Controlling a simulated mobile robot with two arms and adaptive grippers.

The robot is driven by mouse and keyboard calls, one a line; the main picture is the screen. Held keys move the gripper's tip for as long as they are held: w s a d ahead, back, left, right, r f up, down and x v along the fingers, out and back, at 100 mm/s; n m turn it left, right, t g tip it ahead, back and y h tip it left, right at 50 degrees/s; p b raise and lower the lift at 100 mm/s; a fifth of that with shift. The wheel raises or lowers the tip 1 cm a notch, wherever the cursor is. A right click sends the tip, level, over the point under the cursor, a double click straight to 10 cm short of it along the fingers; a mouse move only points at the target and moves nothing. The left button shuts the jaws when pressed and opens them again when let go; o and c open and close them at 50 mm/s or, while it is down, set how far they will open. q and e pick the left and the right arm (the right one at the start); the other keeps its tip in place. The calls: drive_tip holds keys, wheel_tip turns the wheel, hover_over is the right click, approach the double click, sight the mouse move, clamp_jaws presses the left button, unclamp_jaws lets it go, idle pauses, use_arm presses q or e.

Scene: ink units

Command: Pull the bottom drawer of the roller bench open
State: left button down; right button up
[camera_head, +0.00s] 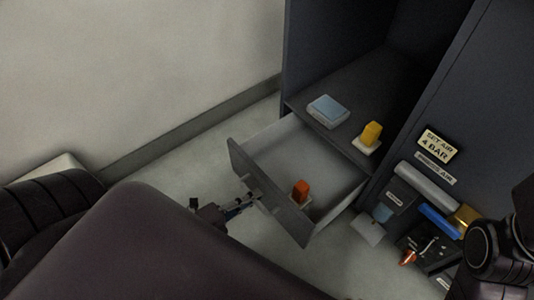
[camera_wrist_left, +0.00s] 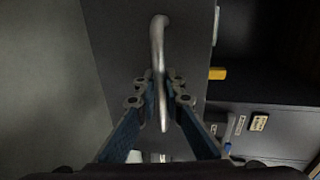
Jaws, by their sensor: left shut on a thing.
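The bottom drawer (camera_head: 335,187) of the dark roller bench stands pulled out, with its pale inside showing. An orange block (camera_head: 301,190) is inside it near the front. My left gripper (camera_head: 251,200) is at the outer face of the drawer front (camera_head: 240,163). In the left wrist view my left gripper (camera_wrist_left: 160,100) is shut on the curved metal handle (camera_wrist_left: 158,50), with one finger on each side of it. The handle is mostly hidden in the head view. My right gripper is not in view; only part of my right arm shows at the right edge.
Above the drawer, a shelf (camera_head: 340,92) holds a blue-topped block (camera_head: 328,111) and a yellow block (camera_head: 371,134). At right is a panel with a "SET AIR 4 BAR" sign (camera_head: 439,144), a grey cylinder (camera_head: 428,186) and a blue cylinder (camera_head: 440,221). Pale floor lies left of the drawer.

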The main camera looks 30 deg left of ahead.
use_arm(q)
drive_tip(key=shift+f+v, duration=0.25)
drive_tip(key=shift+v, duration=0.95)
drive_tip(key=c, duration=2)
unclamp_jaws()
drive_tip(key=shift+c, duration=0.2)
drive_tip(key=shift+s, duration=0.1)
drive_tip(key=v, duration=1.2)
drive_tip(key=shift+f, duration=0.1)
